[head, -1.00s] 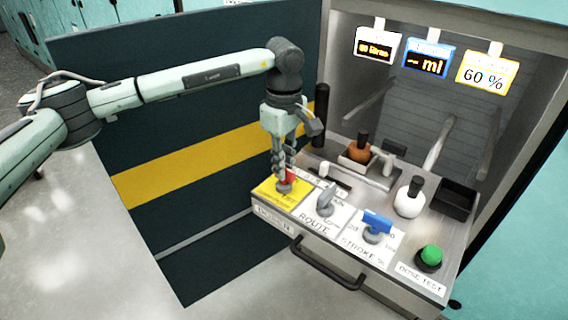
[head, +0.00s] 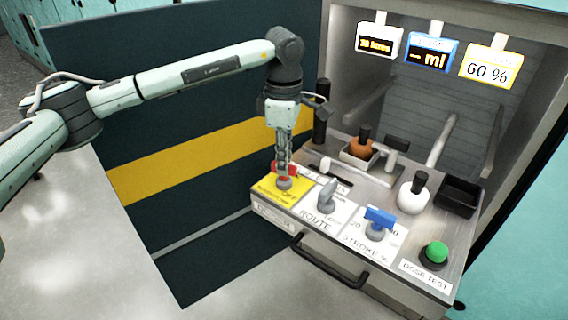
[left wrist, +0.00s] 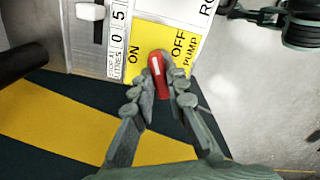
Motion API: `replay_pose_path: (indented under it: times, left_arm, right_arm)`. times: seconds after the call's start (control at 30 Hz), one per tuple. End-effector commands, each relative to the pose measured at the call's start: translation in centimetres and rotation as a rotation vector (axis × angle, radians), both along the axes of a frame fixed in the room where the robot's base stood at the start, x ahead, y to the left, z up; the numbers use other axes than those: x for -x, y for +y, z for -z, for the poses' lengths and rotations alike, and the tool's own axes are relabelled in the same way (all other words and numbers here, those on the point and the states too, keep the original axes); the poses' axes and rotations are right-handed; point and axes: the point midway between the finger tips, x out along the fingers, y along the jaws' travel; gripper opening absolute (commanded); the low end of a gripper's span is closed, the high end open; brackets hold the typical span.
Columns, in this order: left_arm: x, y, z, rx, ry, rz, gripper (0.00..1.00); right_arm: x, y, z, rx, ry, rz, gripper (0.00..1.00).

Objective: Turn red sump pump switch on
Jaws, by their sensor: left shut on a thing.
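The red sump pump switch (head: 290,170) is a red handle on a yellow label plate (head: 268,190) at the left end of the panel. My left gripper (head: 283,178) points down over it, with its fingers closed around the handle. In the left wrist view the red switch (left wrist: 157,72) with a white line sits between the two fingertips (left wrist: 158,93). Its upper end lies between the printed words ON, on the left, and OFF, on the right. Part of the handle is hidden by the fingers. My right gripper is not in view.
Right of the switch are a grey ROUTE knob (head: 327,196), a blue STROKE handle (head: 379,218) and a green button (head: 435,252). Bottles (head: 413,194) stand behind. A drawer handle (head: 330,262) juts from the front. Three displays (head: 430,54) hang above.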

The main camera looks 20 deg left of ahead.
Motion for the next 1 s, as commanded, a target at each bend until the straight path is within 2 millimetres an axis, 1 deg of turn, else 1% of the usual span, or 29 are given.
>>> replay_pose_path:
  times: [0.2, 0.5, 0.8, 1.0]
  left_arm:
    - [-0.1, 0.0, 0.1, 0.001, -0.002, -0.206, 0.0]
    - [-0.1, 0.0, 0.0, 0.002, -0.002, -0.491, 0.0]
    - [-0.1, 0.0, 0.0, 0.001, -0.002, -0.77, 0.0]
    - [-0.1, 0.0, -0.1, 0.002, -0.002, -0.928, 0.0]
  right_arm:
    - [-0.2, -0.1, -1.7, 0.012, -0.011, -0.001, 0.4]
    - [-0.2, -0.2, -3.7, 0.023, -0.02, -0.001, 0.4]
    - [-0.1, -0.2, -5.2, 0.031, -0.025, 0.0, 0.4]
    - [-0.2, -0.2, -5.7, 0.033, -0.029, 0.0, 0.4]
